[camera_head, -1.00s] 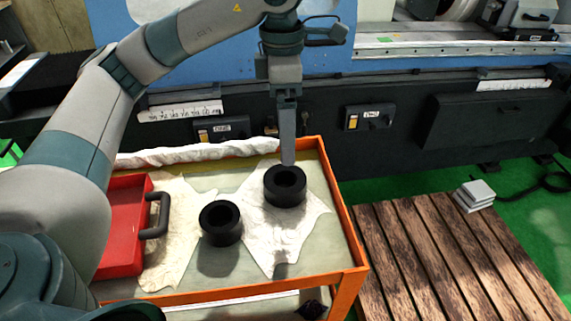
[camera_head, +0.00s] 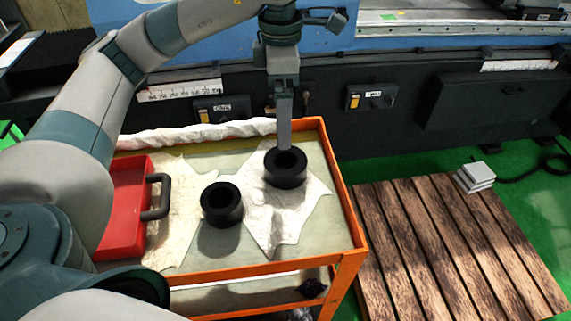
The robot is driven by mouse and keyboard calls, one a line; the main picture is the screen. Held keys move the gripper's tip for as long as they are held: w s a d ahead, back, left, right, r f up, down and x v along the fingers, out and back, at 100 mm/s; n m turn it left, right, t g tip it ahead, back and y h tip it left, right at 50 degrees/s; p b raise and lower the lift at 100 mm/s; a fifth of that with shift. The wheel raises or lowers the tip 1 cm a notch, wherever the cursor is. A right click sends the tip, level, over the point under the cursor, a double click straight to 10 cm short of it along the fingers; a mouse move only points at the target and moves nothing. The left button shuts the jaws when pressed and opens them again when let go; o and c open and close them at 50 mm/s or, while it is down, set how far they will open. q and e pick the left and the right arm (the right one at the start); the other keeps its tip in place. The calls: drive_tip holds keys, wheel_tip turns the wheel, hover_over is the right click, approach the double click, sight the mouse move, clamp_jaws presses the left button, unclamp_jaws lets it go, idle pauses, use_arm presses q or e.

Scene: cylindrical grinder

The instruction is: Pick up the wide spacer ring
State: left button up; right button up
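Two black rings stand on the cart top. The right one (camera_head: 286,179) looks a little wider and lower, and rests on a white cloth; it appears to be the wide spacer ring. The other black ring (camera_head: 222,212) stands to its left and looks narrower and taller. My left gripper (camera_head: 284,145) points straight down, its fingertip end at the far rim of the right ring. The fingers line up edge-on, so their gap is hidden, and I cannot tell whether they touch the ring. My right gripper is not in view.
The orange-framed cart (camera_head: 349,215) holds the rings, a red case (camera_head: 125,210) with a dark handle at the left, and a rolled white cloth (camera_head: 200,133) along the back. The grinder (camera_head: 440,110) stands behind. A wooden pallet (camera_head: 440,240) lies to the right.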

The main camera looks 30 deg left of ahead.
use_arm(q)
drive_tip(key=p, duration=0.3)
approach(285, 161)
drive_tip(key=s, duration=0.3)
drive_tip(key=shift+w+d+f, duration=0.15)
drive_tip(key=shift+d+f, duration=0.05)
drive_tip(key=shift+f, duration=0.25)
drive_tip(key=shift+w+d+f, duration=0.1)
drive_tip(key=shift+d+f, duration=0.05)
drive_tip(key=shift+f, duration=0.25)
drive_tip(key=shift+d+f+p, duration=0.2)
drive_tip(key=shift+f+p, duration=0.4)
drive_tip(key=shift+p, duration=0.25)
drive_tip(key=f+p, duration=0.1)
drive_tip(key=f, duration=0.1)
drive_tip(key=shift+d+f+p, duration=0.2)
drive_tip(key=shift+f+p, duration=0.2)
drive_tip(key=shift+f, duration=0.6)
